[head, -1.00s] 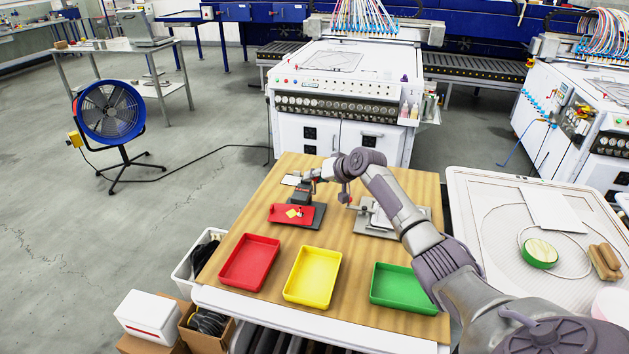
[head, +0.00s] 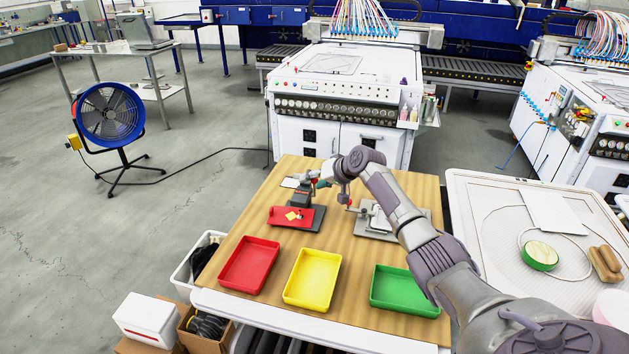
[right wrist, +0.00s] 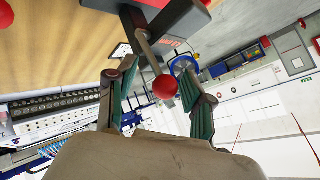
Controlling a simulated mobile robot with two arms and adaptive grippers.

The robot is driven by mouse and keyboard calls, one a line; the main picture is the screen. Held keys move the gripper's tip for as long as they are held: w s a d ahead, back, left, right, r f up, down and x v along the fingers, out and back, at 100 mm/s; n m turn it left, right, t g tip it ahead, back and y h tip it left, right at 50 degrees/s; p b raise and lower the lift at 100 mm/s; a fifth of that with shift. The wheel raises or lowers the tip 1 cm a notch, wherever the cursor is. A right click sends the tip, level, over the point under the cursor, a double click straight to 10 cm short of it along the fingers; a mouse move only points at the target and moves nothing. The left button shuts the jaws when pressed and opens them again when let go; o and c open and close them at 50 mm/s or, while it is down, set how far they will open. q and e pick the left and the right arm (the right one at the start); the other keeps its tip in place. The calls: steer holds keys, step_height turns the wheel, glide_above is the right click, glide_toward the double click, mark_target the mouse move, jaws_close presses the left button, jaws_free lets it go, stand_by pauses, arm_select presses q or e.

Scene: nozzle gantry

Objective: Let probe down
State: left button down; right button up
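A small dark stand (head: 299,196) with a red base plate (head: 281,215) stands at the back left of the wooden table. A yellow piece (head: 293,215) lies on the plate. The probe tip is too small to make out. In the right wrist view, a metal lever with a red ball knob (right wrist: 165,87) reaches down from the stand. My right gripper (head: 320,178) is at the stand's upper right. Its fingers (right wrist: 155,75) are spread, with the knob between them, closer to the right-hand finger; contact cannot be told. My left gripper is out of view.
A second metal fixture (head: 375,219) stands to the right, under my right arm. Red (head: 249,265), yellow (head: 312,278) and green (head: 404,290) trays line the table's front. The wooden table (head: 345,243) is bare between fixtures and trays.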

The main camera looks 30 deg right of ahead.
steer(key=shift+r, duration=0.15)
steer(key=shift+s+d+r, duration=0.15)
steer(key=v, duration=1.1)
steer(key=shift+s, duration=0.25)
